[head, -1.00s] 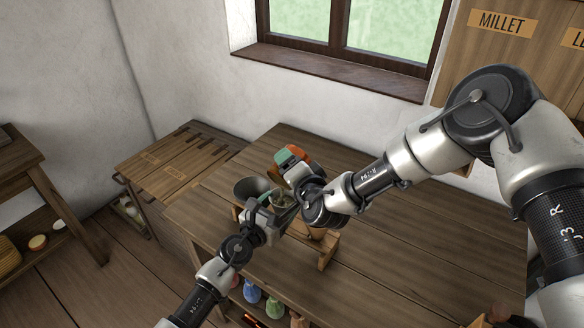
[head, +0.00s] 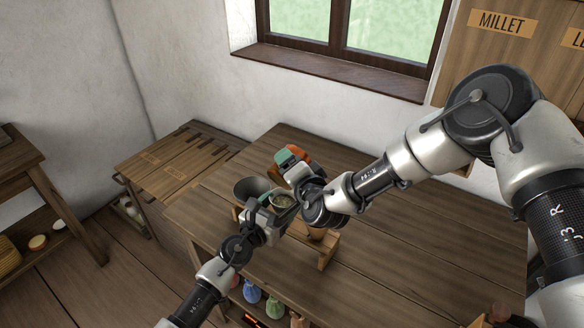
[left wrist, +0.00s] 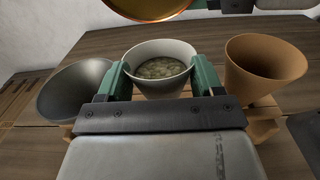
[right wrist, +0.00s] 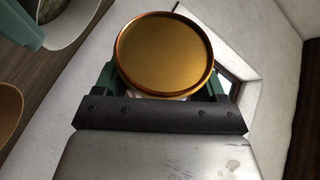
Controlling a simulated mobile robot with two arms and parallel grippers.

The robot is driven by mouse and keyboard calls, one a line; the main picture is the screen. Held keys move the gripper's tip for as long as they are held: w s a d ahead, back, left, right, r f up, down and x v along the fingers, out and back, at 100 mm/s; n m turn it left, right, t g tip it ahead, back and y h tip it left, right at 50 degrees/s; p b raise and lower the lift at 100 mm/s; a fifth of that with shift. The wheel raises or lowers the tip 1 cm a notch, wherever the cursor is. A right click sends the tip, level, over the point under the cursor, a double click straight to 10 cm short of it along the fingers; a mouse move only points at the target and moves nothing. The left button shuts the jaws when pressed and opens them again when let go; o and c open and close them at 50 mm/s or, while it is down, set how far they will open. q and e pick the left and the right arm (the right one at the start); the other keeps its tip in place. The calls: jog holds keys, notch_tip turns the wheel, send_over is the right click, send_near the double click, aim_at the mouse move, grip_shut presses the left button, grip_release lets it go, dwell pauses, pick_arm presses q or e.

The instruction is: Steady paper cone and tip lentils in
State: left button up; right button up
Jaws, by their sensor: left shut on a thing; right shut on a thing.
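My left gripper (head: 276,208) is shut on a pale paper cone (left wrist: 160,52). The cone is upright, with greenish lentils (left wrist: 160,68) showing inside its mouth. It also shows in the head view (head: 283,201). My right gripper (right wrist: 165,85) is shut on a round copper-coloured cup (right wrist: 163,53). Its golden round face shows smooth, with no lentils seen on it. In the left wrist view the cup's rim (left wrist: 150,10) hangs above and just beyond the paper cone, apart from it. The right fingertips are partly hidden in the head view.
A dark grey cone (left wrist: 72,92) stands left of the paper cone, and a brown cone (left wrist: 262,65) stands right of it. A wooden rack (head: 327,252) is around them on the wooden table (head: 400,240).

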jog(key=shift+d, duration=0.1)
